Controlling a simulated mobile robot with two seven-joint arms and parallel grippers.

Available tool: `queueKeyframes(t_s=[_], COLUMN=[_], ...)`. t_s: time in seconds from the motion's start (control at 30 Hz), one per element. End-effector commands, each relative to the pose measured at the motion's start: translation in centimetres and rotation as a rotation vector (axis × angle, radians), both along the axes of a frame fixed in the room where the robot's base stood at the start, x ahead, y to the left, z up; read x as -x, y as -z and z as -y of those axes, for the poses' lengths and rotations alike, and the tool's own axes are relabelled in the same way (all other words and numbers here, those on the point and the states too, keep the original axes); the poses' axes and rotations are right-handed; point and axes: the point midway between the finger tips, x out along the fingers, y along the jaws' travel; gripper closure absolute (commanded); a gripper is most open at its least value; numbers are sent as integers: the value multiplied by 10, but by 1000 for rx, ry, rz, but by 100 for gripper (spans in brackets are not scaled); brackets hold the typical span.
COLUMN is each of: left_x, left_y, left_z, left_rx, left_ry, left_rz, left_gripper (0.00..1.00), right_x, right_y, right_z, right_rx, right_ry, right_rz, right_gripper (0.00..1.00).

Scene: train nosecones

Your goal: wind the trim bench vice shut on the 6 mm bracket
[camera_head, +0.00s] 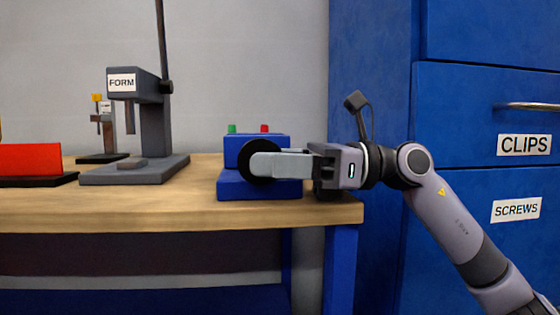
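My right gripper (262,164) reaches in from the right, with its light grey fingers pointing left across the front of a blue machine. I see the fingers side-on, so their gap does not show. The fingertips overlap a black round wheel on the blue machine (236,189); I cannot tell whether they touch it. A dark shape (327,190) low behind my gripper, at the bench's right end, is mostly hidden; I cannot tell whether it is the vice. I cannot make out the 6 mm bracket. My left gripper is out of view.
The wooden bench (200,210) also carries a grey press labelled FORM (155,130), a smaller machine (106,125) behind it and a red block (30,158) at left. Blue drawers labelled CLIPS (460,110) and SCREWS (460,185) stand at right. The bench's front strip is clear.

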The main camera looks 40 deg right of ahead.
Motion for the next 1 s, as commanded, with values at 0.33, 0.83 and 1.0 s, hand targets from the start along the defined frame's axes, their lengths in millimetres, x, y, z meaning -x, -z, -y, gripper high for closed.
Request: queueKeyframes(t_s=[0.33, 0.83, 1.0], left_x=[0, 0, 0], left_y=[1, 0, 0], left_z=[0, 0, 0], left_rx=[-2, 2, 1], left_ry=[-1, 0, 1], left_rz=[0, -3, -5], left_gripper=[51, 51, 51], right_x=[12, 35, 37], right_y=[3, 4, 4], right_z=[22, 58, 61], right_rx=[1, -1, 0], right_ry=[3, 1, 1], right_rz=[-4, 0, 0], right_gripper=[51, 51, 51])
